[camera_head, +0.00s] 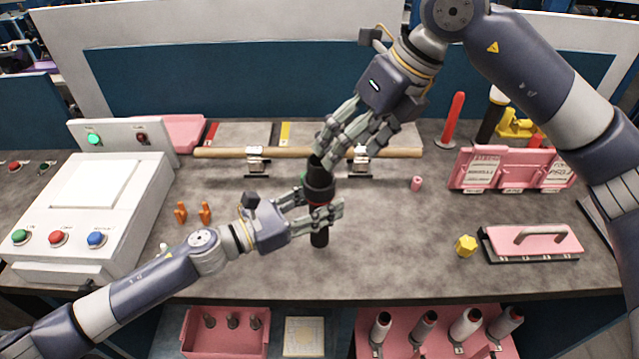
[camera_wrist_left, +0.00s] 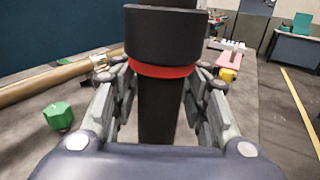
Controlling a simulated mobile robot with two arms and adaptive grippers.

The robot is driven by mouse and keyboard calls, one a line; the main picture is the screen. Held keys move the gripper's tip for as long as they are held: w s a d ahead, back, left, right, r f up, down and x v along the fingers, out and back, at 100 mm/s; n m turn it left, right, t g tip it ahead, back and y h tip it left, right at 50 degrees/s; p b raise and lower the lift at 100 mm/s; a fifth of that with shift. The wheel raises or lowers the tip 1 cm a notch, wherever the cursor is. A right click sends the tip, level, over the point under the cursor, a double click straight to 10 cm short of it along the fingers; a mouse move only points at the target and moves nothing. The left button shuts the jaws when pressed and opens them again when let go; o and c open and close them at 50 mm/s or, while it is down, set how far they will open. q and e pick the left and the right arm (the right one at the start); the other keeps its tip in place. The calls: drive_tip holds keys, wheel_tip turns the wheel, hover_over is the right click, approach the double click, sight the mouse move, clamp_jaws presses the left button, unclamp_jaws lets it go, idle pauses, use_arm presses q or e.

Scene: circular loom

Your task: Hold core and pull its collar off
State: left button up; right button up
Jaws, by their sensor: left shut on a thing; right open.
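The core (camera_head: 319,236) is a dark upright cylinder over the middle of the bench. My left gripper (camera_head: 318,215) is shut on it, with a finger on each side, below the collar. The collar (camera_head: 319,186) is a wider black ring around the core, with a red band under it. In the left wrist view the collar (camera_wrist_left: 165,35) and red band sit just above the fingers, and the core (camera_wrist_left: 162,112) runs down between them. My right gripper (camera_head: 335,155) is above, its open fingers around or beside the core's top; contact cannot be told.
A wooden rod (camera_head: 225,152) lies in metal clamps behind the core. A white control box (camera_head: 85,210) stands at left. A pink block with a handle (camera_head: 530,243) and a yellow nut (camera_head: 466,245) lie at right. The bench front is mostly clear.

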sight(322, 179)
drive_tip(key=a+f+n, duration=0.1)
drive_tip(key=f, duration=0.2)
drive_tip(key=w+a+f+n, duration=0.1)
drive_tip(key=a+f+n, duration=0.1)
drive_tip(key=f, duration=0.1)
drive_tip(key=w+a+f+n+t, duration=0.1)
drive_tip(key=f, duration=0.2)
drive_tip(key=shift+w+a+f+n+h, duration=0.1)
drive_tip(key=shift+a+f+n+h, duration=0.2)
drive_tip(key=shift+f+h, duration=0.1)
idle(0.4)
drive_tip(key=c, duration=1.3)
